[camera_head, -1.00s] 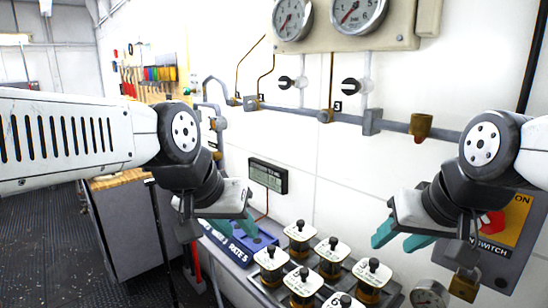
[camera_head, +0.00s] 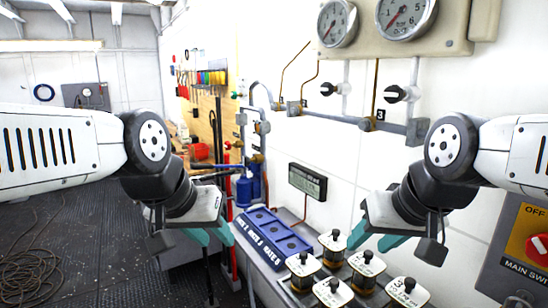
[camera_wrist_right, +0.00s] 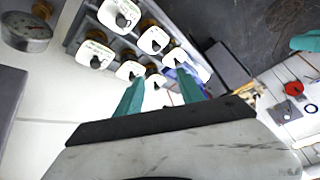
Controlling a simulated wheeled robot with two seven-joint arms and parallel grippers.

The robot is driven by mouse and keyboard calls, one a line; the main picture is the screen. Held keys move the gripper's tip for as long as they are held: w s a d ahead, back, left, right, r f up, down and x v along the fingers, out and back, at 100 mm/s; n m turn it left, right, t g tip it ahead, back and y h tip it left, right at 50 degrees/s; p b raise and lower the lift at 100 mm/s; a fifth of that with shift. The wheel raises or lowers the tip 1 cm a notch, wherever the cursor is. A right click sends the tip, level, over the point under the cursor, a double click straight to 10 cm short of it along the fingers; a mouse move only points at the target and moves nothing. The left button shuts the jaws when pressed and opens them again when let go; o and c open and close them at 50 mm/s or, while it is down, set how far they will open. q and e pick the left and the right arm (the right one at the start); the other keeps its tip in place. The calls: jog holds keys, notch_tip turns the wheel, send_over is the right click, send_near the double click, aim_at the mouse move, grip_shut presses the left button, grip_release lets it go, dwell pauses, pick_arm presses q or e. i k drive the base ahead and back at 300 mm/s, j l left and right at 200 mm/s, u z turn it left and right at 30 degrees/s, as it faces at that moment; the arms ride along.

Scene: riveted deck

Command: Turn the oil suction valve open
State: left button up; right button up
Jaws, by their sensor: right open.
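Two valves with black-and-white knobs, the left one (camera_head: 328,89) and the right one (camera_head: 397,93), stick out from the wall below the gauges. Several valves with white tag plates and black knobs, such as this front one (camera_head: 333,290), stand in a rack at bottom centre. The tag writing is too small to tell which is the oil suction valve. My right gripper (camera_head: 375,240) is open and empty, above and beside the rack; its fingers show in the right wrist view (camera_wrist_right: 160,90) with the tagged valves beyond. My left gripper (camera_head: 209,234) is open and empty, left of the blue box.
A blue box (camera_head: 268,240) lies left of the rack, below a small display (camera_head: 307,181). Pipes (camera_head: 345,118) run along the wall. A red main switch (camera_head: 537,250) is at right. A tool board (camera_head: 205,110) stands behind. The dark floor at left shows a coiled cable (camera_head: 30,270).

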aim_at(227, 145)
jog(key=j+z, duration=0.15)
jog(key=j, duration=0.95)
jog(key=i+j+z, duration=0.1)
jog(key=i+j, duration=0.25)
jog(key=j, duration=0.3)
jog(key=i+j+z, duration=0.15)
jog(key=j, duration=0.15)
jog(key=i+z, duration=0.15)
jog(key=i, duration=0.55)
